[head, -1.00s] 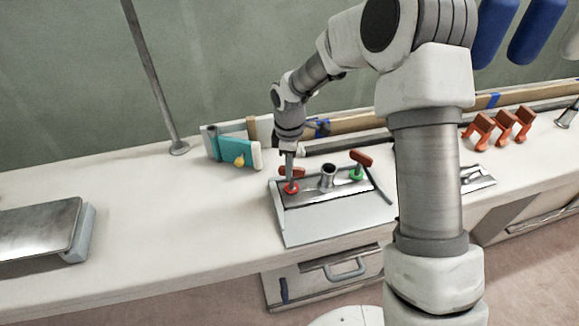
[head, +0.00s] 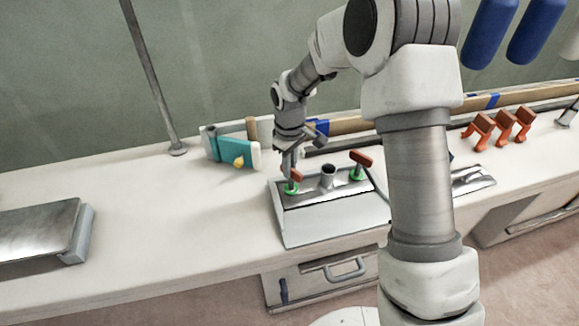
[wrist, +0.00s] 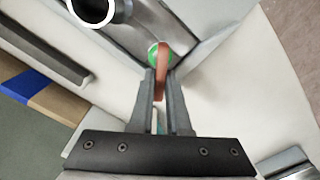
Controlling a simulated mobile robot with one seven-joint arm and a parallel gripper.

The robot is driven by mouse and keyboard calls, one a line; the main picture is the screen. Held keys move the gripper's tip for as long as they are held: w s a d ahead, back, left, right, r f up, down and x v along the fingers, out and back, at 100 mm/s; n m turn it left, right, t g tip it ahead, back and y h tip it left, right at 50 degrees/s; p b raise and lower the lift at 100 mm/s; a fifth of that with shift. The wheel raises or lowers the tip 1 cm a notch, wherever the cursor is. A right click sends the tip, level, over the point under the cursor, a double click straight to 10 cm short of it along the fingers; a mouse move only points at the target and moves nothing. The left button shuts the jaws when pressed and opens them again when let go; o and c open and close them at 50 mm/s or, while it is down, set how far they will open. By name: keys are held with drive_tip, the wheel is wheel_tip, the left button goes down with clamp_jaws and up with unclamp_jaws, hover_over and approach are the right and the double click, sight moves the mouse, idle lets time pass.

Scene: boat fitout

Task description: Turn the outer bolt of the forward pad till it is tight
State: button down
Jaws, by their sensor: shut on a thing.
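A metal pad on a pale grey base (head: 330,225) sits on the white deck, with an upright round tube (head: 328,174) in its middle. At its left end stands a bolt with an orange-red handle (head: 297,176) above a green ring (head: 291,189). My gripper (head: 290,165) reaches down onto this bolt from above. In the wrist view the handle (wrist: 161,80) lies between my two fingers, shut on it, and part of the green ring (wrist: 153,52) shows beyond. A second bolt with an orange-red handle (head: 360,158) and a green ring (head: 356,174) stands at the pad's right end.
A teal block with a yellow knob (head: 238,151) stands behind and left of the pad. Several orange clamps (head: 502,125) stand at the right. Another metal fitting (head: 472,180) lies partly behind my arm.

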drive_tip(key=shift+w+r, duration=0.1)
drive_tip(key=shift+r, duration=0.15)
drive_tip(key=c, duration=0.9)
unclamp_jaws()
drive_tip(key=shift+f, duration=0.1)
wheel_tip(320, 180, up, 18)
drive_tip(key=p, duration=0.2)
drive_tip(key=shift+f+p, duration=0.25)
drive_tip(key=shift+p, duration=0.1)
